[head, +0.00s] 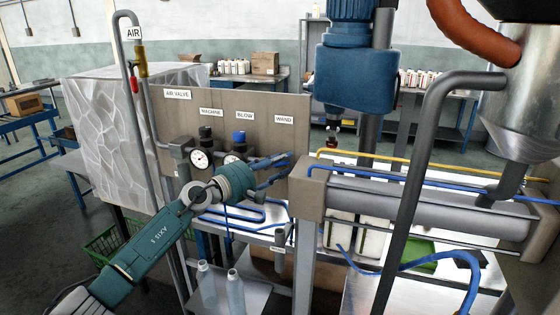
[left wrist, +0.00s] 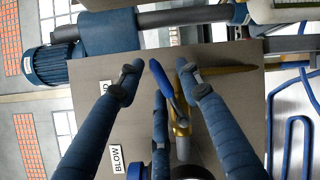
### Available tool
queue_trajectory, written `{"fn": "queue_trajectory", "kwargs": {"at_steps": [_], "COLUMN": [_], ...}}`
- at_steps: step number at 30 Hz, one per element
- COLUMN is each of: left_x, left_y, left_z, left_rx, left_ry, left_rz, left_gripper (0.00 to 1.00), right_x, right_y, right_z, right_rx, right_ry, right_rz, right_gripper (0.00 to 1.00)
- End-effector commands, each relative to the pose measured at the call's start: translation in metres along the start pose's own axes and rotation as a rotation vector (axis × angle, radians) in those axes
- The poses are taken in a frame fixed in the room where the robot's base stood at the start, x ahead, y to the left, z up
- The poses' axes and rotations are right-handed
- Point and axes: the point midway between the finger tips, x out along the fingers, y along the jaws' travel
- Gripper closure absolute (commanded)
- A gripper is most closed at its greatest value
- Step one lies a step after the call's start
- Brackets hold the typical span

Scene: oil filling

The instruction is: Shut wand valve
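The wand valve shows in the left wrist view as a brass body (left wrist: 181,122) with a blue lever (left wrist: 164,83) lying at a slant beside it. In the head view it sits under the WAND label (head: 284,120) and is mostly hidden by my left gripper (head: 279,168). In the left wrist view my left gripper (left wrist: 159,72) is open, with blue-grey fingers spread on both sides of the lever. The right finger is close to the brass body; I cannot tell if it touches. My right gripper is not in view.
The grey panel (head: 255,102) also carries two gauges (head: 199,158) and knobs under MACHINE and BLOW. A grey cylinder assembly (head: 410,205) stands just right of my gripper. Clear bottles (head: 235,292) stand below. A blue motor (head: 352,75) hangs behind.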

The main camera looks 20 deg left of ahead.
Motion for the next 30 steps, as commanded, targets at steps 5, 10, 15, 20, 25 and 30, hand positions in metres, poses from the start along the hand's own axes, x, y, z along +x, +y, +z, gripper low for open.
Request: {"fn": "queue_trajectory", "kwargs": {"at_steps": [5, 10, 15, 20, 25, 30], "left_x": [0.0024, 0.0021, 0.002, 0.0019, 0.0018, 0.0017], "left_y": [-0.0006, -0.0005, -0.0004, -0.0002, 0.0, 0.0003], "left_z": [0.0001, 0.0, 0.0, -0.0001, -0.0002, -0.0003], "left_rx": [0.001, 0.0, 0.0, 0.0, -0.002, -0.005], "left_ry": [0.0, 0.0, 0.0, 0.0, 0.0, -0.001], "left_rz": [-0.001, -0.001, 0.0, 0.0, 0.001, 0.003], "left_gripper": [0.64, 0.72, 1.0, 1.0, 1.0, 1.0], "right_x": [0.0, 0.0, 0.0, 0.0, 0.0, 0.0], "right_y": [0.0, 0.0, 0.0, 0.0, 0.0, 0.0], "right_z": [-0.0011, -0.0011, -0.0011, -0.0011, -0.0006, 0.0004], "right_rx": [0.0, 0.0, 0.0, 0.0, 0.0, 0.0], "right_ry": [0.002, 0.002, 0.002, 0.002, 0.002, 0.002], "right_rz": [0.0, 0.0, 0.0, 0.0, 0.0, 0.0], "right_gripper": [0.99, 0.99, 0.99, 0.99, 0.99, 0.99]}}
